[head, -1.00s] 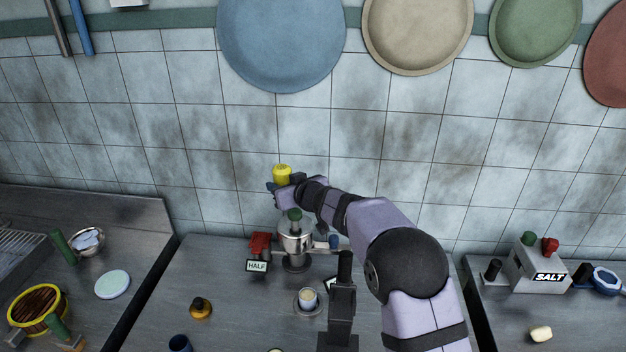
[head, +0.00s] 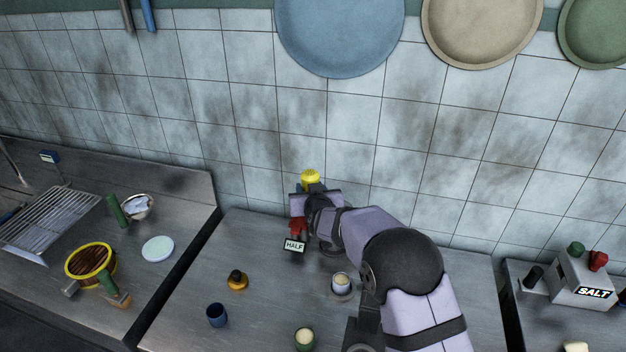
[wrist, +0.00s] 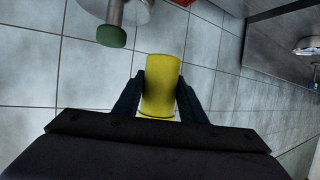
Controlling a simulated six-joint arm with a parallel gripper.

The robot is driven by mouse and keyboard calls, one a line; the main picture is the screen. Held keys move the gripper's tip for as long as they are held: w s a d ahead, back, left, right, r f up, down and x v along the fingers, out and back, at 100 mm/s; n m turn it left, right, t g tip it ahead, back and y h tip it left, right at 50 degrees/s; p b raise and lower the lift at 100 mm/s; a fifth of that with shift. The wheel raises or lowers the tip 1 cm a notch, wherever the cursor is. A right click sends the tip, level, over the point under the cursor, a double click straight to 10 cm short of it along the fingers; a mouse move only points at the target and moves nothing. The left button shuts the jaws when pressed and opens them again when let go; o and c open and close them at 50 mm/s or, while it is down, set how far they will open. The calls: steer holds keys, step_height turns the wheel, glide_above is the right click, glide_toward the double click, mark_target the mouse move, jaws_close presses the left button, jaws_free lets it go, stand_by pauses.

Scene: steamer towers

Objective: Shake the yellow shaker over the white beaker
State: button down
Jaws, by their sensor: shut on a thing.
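My gripper (wrist: 160,92) is shut on the yellow shaker (wrist: 161,85), with its two dark blue fingers on either side of it. In the head view the shaker (head: 310,177) is held in front of the tiled wall, above the back of the middle counter. A small white beaker (head: 341,281) stands upright on a saucer on that counter. The shaker is well apart from it, toward the back and left in the picture. My arm hides part of the counter between them.
A red part (head: 297,226) with a HALF sign (head: 294,246) stands below my gripper. A green knob (wrist: 111,36) on metal is close by in the wrist view. A yellow-based jar (head: 237,281), a blue cup (head: 217,315) and a green cup (head: 304,338) stand on the counter.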

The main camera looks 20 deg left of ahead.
steer(key=s+d+f+m+h+p, duration=0.1)
steer(key=s+d+f+m+h, duration=0.2)
steer(key=s+f+h, duration=0.1)
steer(key=s+d+f+m+h+p, duration=0.1)
steer(key=s+d+f+m+h, duration=0.2)
steer(key=s+f, duration=0.3)
step_height(320, 180, down, 3)
steer(key=shift+d+f+m+t+h, duration=0.2)
steer(key=shift+d+m+t+h, duration=0.1)
steer(key=shift+t+h, duration=0.1)
steer(key=shift+s+a, duration=0.1)
steer(key=shift+f, duration=0.15)
steer(key=m+y+b, duration=0.1)
steer(key=m+b, duration=0.1)
steer(key=b, duration=0.4)
steer(key=a+f+m+t+y+b, duration=0.1)
steer(key=m+y+b, duration=0.1)
steer(key=b, duration=0.4)
steer(key=f+m+y+b, duration=0.1)
steer(key=m+b, duration=0.2)
steer(key=b, duration=0.3)
steer(key=shift+a+y, duration=0.3)
steer(key=shift+y, duration=0.1)
